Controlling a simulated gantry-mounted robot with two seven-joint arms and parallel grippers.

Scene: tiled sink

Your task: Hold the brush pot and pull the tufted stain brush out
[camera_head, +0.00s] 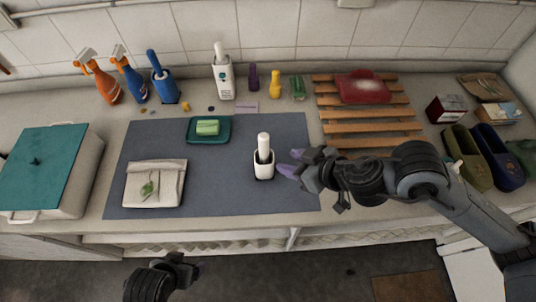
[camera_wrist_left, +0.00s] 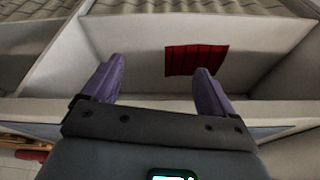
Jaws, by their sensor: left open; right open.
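The brush pot (camera_head: 263,169) is a small white holder with a dark opening, standing upright on the dark grey mat in the head view. The tufted stain brush (camera_head: 264,143) stands in it, with its white handle pointing up; its tufted end is hidden inside the pot. My right gripper (camera_head: 289,163) is open just to the right of the pot, its purple fingertips close to it, with nothing between them. My left gripper is low in front of the counter in the head view; its purple fingers (camera_wrist_left: 157,92) are spread and empty in the left wrist view.
The dark mat (camera_head: 220,190) also bears a teal soap dish (camera_head: 191,131) and a folded cloth (camera_head: 155,185). A taller white brush holder (camera_head: 223,80) stands behind. A wooden slatted rack (camera_head: 360,128) is at right, and a teal-lidded box (camera_head: 40,165) at left. The mat's front middle is clear.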

